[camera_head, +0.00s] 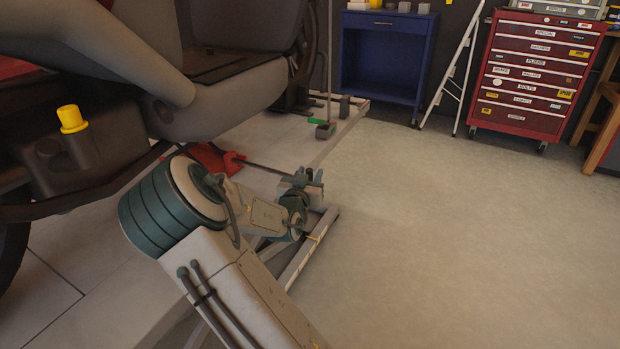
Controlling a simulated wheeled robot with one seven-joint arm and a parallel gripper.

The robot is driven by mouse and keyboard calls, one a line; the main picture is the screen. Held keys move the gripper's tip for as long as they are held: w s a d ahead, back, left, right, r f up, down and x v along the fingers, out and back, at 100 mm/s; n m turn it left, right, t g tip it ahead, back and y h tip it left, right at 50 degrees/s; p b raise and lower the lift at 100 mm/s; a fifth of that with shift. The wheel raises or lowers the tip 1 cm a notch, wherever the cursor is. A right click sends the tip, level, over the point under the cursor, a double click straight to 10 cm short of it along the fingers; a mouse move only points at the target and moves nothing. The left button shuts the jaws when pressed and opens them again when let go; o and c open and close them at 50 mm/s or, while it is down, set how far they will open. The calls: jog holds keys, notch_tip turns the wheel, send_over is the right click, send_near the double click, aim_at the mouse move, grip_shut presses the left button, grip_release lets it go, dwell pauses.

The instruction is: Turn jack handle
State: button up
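A red jack (212,158) sits low on the pale lift platform, partly hidden behind my arm. A thin dark rod, which looks like the jack handle (262,167), runs right from it toward my gripper (308,177). My gripper is at the end of my arm, near the platform's right edge, with its fingers at the rod's right end. I cannot tell whether the fingers touch the rod or are closed around it. The rod's end is hidden at the gripper.
A blue cabinet (385,60), a white ladder (463,70) and a red tool chest (535,75) stand behind. The right floor is clear.

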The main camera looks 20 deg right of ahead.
jog(key=shift+w+d, duration=0.15)
grip_shut()
jog(key=shift+d+r+g+y+p, duration=0.1)
jog(key=shift+r+g+y+p, duration=0.25)
jog(key=shift+p, duration=0.7)
jog(key=shift+w+f+g+y+p, duration=0.2)
jog(key=shift+g+y+p, duration=0.2)
jog(key=shift+p, duration=0.25)
jog(key=shift+f, duration=0.25)
